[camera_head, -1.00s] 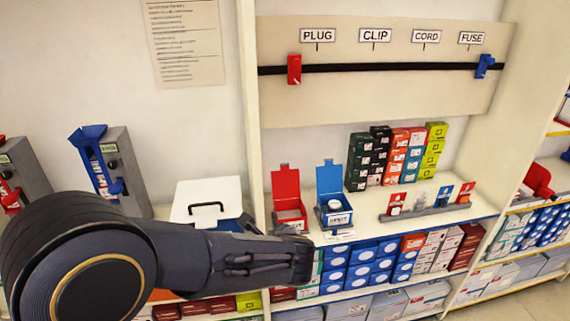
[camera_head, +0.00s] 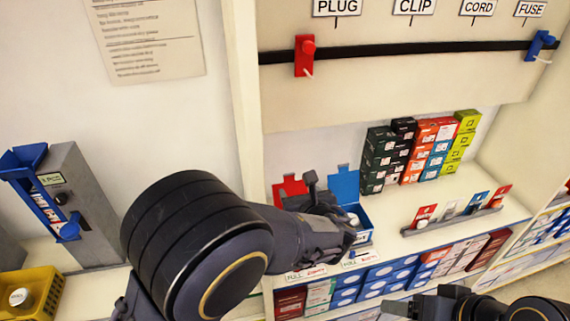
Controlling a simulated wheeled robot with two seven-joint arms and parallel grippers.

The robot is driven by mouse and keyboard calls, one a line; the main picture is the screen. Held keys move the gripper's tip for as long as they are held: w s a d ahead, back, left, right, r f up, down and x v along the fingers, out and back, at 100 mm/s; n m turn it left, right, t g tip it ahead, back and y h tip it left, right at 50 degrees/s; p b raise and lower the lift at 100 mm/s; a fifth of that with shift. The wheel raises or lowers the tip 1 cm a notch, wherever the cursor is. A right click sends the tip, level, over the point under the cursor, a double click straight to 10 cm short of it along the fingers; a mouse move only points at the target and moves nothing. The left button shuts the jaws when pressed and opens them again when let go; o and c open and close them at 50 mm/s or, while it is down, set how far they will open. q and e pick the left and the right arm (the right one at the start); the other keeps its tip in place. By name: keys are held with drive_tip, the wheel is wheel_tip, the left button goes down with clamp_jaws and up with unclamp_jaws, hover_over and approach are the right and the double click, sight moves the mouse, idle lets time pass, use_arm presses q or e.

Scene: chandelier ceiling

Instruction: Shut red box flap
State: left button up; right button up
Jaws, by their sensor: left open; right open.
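The red box's flap (camera_head: 289,188) stands raised on the shelf; my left gripper and arm hide most of the red box's body below it. My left gripper (camera_head: 335,208) is open, in front of the red box and close to the blue box. I cannot tell whether it touches either box. The blue box (camera_head: 365,226) stands just right of it, with its blue flap (camera_head: 344,186) also up and a white round item partly visible inside. My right gripper (camera_head: 425,303) is open at the lower right, away from the boxes.
Stacked small cartons (camera_head: 408,155) stand behind and right of the boxes. A grey holder with small cards (camera_head: 452,221) lies further right. A grey dispenser (camera_head: 80,205) and a yellow bin (camera_head: 30,292) are at the left. The shelf between the blue box and the card holder is clear.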

sight(289, 177)
use_arm(q)
drive_tip(key=p+x, duration=0.1)
drive_tip(key=x, duration=0.7)
drive_tip(key=shift+r, duration=0.15)
